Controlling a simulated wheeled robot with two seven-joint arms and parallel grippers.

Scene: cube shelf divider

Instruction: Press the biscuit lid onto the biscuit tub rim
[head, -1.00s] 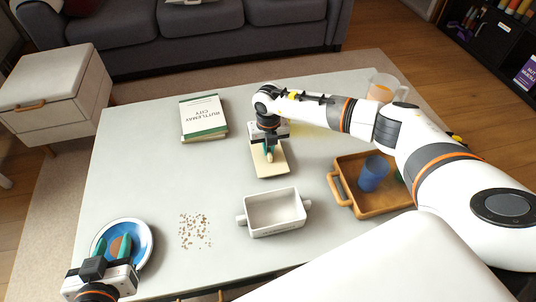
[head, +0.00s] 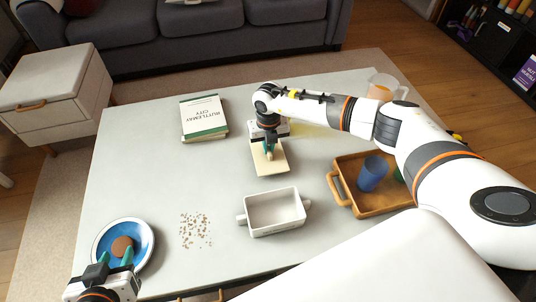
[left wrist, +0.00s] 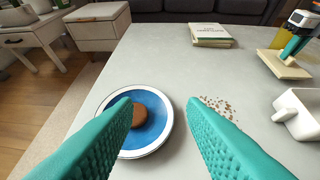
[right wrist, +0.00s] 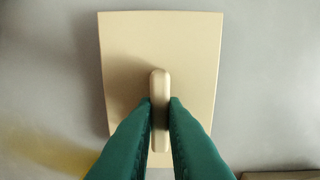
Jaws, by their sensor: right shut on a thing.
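The biscuit lid (head: 272,165) is a flat cream square with an upright bar handle. My right gripper (head: 268,148) is shut on this handle, and in the right wrist view both green fingers (right wrist: 160,112) pinch the bar of the lid (right wrist: 195,55). I cannot tell whether the lid touches the table. The white rectangular tub (head: 273,231), with a side handle at each end, stands open on the table, nearer to me than the lid and apart from it. My left gripper (head: 115,258) is open and empty over the near side of a blue plate.
The blue plate (head: 142,246) with a white rim holds a round brown biscuit (head: 122,246). Crumbs (head: 195,230) lie between plate and tub. A brown tray (head: 345,203) with a blue cup (head: 372,174) stands right of the tub. A book (head: 203,117) and a clear pitcher (head: 385,88) stand further back.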

